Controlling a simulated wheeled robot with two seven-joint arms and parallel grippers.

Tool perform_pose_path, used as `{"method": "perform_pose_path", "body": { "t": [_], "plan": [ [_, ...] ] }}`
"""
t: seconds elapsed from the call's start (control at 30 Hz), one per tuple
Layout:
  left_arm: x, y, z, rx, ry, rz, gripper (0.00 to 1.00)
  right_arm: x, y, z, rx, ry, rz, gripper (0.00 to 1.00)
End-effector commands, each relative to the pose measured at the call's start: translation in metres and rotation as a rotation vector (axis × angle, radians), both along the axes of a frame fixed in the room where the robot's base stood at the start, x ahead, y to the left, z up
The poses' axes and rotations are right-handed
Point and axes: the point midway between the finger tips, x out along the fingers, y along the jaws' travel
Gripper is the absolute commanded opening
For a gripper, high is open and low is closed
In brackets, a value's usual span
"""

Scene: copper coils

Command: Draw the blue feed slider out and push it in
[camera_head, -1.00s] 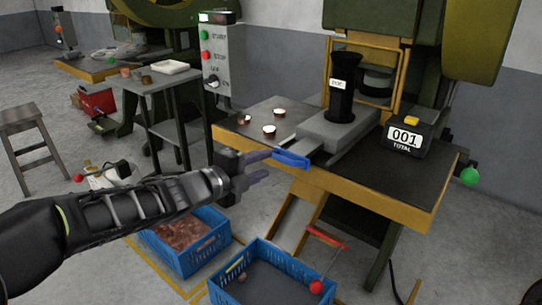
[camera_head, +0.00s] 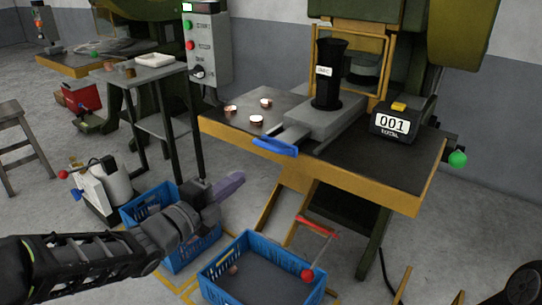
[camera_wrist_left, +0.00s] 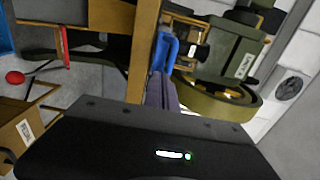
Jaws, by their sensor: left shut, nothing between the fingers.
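The blue feed slider handle (camera_head: 275,147) sits at the front edge of the press table, on the end of a flat grey bar that runs back to a grey block (camera_head: 325,123) with a black tube (camera_head: 328,78) standing on it. My left gripper (camera_head: 230,186) is shut and empty, lower and to the left of the handle, with a visible gap in the head view. In the left wrist view the purple fingers (camera_wrist_left: 160,92) are together and the blue handle (camera_wrist_left: 165,48) shows beyond their tips. My right gripper is not in view.
Copper pieces (camera_head: 257,119) lie on the table left of the slider. A counter box (camera_head: 393,119) reading 001 stands to the right. Blue crates (camera_head: 262,240) stand on the floor below, and a red-knobbed lever (camera_head: 308,274) hangs near the front one.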

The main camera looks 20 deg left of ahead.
Motion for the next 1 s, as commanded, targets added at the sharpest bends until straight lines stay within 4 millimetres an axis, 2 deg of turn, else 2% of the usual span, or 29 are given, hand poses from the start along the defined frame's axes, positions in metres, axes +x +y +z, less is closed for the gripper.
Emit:
{"method": "perform_pose_path", "body": {
  "t": [0.27,0.47,0.67,1.0],
  "plan": [
    [0.001,-0.001,-0.001,0.000,0.003,-0.001,0.00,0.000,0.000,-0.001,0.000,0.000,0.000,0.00],
    [0.014,-0.006,-0.002,0.001,0.004,-0.003,0.00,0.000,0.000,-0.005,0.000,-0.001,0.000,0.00],
    [0.044,-0.019,-0.003,0.001,0.004,-0.004,0.00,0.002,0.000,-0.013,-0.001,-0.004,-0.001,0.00],
    [0.106,-0.043,-0.003,0.000,0.003,-0.004,0.00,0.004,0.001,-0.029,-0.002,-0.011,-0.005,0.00]
  ]
}}
